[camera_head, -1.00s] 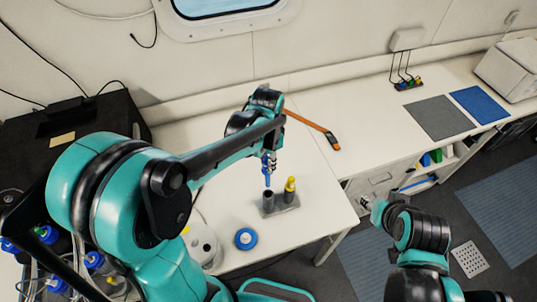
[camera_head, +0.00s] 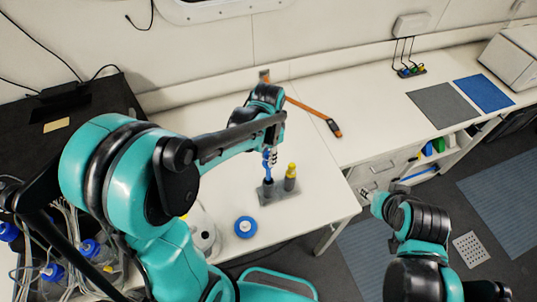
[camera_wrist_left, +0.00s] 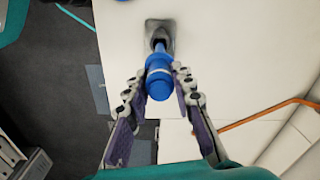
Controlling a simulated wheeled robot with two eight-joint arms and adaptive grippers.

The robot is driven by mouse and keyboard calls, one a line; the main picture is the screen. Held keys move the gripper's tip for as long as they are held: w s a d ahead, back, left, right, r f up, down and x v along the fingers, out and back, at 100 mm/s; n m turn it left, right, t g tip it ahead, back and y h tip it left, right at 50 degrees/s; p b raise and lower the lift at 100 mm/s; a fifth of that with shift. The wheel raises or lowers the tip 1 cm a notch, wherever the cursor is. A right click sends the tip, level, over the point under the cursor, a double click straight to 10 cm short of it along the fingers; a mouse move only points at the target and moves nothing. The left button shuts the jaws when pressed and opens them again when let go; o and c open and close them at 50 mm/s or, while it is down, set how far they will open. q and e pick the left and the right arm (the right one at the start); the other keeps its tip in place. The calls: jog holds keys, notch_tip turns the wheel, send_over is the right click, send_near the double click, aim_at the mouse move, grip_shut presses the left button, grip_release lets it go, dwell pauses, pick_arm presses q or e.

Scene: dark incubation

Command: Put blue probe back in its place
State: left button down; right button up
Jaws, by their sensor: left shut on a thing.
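The blue probe (camera_head: 268,170) stands upright under my left gripper (camera_head: 270,158), its lower end in the left socket of the grey holder (camera_head: 280,198). How deep it sits I cannot tell. In the left wrist view the blue probe (camera_wrist_left: 159,78) is between the two fingers of my left gripper (camera_wrist_left: 160,84), which is shut on it, with the holder (camera_wrist_left: 160,27) beyond. A yellow-topped probe (camera_head: 291,175) stands in the other socket. My right gripper (camera_head: 368,195) is off the table's right side; its fingers are too small to read.
A blue-and-white round object (camera_head: 245,227) lies in front of the holder. An orange-handled tool (camera_head: 315,114) lies behind it on the white table. A grey mat (camera_head: 443,110) and a blue mat (camera_head: 483,93) lie on the right counter. Bottles with blue caps stand at lower left.

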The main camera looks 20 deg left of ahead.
aim_at(268, 174)
dwell(0.8)
pick_arm(q)
jog(key=shift+f+b, duration=0.1)
jog(key=shift+b, duration=0.2)
notch_tip(268, 174, down, 10)
jog(key=b, duration=0.9)
jog(key=shift+f, duration=0.2)
jog(key=shift+f+b, duration=0.7)
jog(key=shift+b, duration=0.05)
jog(key=c, duration=1.2)
grip_release()
notch_tip(268, 174, up, 12)
jog(key=shift+r, duration=0.1)
